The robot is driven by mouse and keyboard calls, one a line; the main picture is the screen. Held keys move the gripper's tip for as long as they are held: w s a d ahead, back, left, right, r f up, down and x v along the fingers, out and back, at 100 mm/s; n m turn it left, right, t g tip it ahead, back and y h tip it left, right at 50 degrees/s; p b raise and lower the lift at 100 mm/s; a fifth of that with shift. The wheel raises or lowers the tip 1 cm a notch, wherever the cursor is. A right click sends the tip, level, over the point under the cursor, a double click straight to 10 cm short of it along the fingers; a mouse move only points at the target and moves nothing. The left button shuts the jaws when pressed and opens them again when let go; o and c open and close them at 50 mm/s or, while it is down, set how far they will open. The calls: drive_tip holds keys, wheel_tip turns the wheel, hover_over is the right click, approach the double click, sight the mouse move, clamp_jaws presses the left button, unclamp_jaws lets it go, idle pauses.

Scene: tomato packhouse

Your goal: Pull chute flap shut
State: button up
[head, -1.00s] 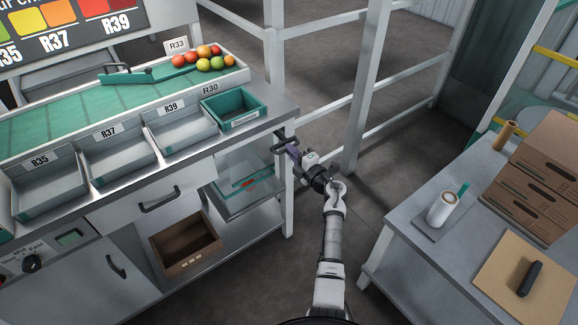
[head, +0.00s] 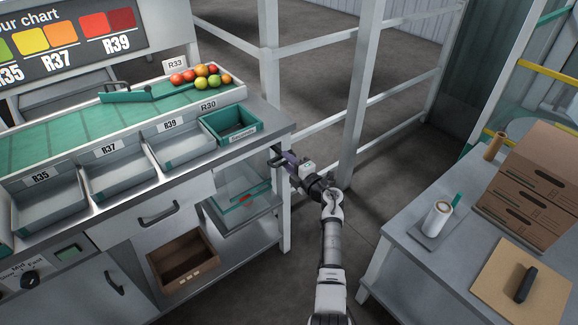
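My gripper (head: 287,160) reaches to the right end of the sorting bench, just under the worktop corner. Its fingertips are at a dark handle-like bar (head: 276,158) beside the bench leg. Whether they are closed around this bar is too small to tell. No part is clearly recognisable as the chute flap; the bar may belong to it. Under the bench, left of my gripper, is a clear panel or bin (head: 232,184) with a small red item (head: 246,199) at it.
The bench leg (head: 284,205) stands close to my gripper. A brown crate (head: 183,286) sits on the lower shelf. Open floor lies between bench and table.

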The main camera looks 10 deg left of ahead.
drive_tip(key=shift+w+a+r, duration=0.1)
drive_tip(key=shift+r, duration=0.45)
drive_tip(key=f+b+v, duration=0.1)
drive_tip(key=v, duration=1.3)
drive_tip(key=shift+b, duration=0.4)
